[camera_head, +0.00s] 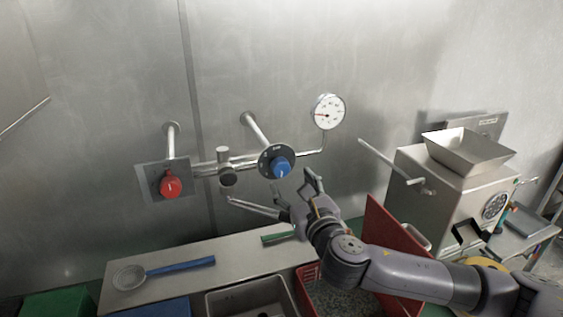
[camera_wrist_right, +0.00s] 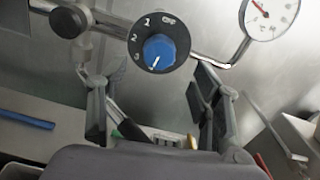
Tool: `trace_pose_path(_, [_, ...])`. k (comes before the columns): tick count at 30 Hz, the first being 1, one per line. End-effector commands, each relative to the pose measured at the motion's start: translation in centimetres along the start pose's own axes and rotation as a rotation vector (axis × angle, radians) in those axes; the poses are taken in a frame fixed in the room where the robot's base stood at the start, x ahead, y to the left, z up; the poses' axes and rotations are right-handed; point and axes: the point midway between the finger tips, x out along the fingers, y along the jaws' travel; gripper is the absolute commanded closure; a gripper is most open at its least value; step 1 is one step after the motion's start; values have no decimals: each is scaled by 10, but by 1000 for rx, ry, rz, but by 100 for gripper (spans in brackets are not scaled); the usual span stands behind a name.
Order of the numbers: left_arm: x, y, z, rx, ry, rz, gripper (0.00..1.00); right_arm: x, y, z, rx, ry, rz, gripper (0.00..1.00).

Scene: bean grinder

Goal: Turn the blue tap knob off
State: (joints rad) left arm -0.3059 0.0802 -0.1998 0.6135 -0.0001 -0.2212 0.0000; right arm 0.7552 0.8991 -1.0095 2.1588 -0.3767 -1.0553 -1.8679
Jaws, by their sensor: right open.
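The blue tap knob (camera_head: 281,167) sits on a round black dial (camera_head: 264,164) on the wall pipe, left of and below the gauge. In the right wrist view the blue knob (camera_wrist_right: 162,50) is near the top middle, and its dial shows 1, 2, 3 and OFF. The knob's white mark points down and slightly left, near or past the 3, away from OFF at the upper right. My right gripper (camera_head: 272,190) is open and empty, just below and in front of the knob. Its fingers are spread to either side, apart from the knob. My left gripper is not in view.
A red knob (camera_head: 171,186) is on a plate to the left. A pressure gauge (camera_head: 327,112) stands above right. Pipes (camera_head: 313,152) run along the wall. A steel grinder (camera_head: 445,195) stands right. Below are a counter with a strainer (camera_head: 130,277), a sink and a red crate (camera_head: 310,274).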

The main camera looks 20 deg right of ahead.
Motion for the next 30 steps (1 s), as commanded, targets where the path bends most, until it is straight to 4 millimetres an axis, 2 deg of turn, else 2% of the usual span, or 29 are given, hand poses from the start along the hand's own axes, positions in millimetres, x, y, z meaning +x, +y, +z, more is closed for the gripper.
trace_pose_path(1, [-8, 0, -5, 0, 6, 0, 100, 12, 0, 4, 1, 0, -2, 41])
trace_pose_path(6, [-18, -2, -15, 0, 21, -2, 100, 44, 0, 3, 3, 1, 0, 41])
trace_pose_path(12, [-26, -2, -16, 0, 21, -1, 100, 69, 0, 2, 1, 0, -1, 41])
trace_pose_path(18, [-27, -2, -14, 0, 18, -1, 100, 78, 0, 0, 2, 1, 1, 41])
trace_pose_path(25, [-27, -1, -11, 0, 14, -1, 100, 78, 0, 0, 2, 1, 1, 41])
trace_pose_path(30, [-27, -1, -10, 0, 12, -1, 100, 78, 0, 0, 2, 0, 1, 51])
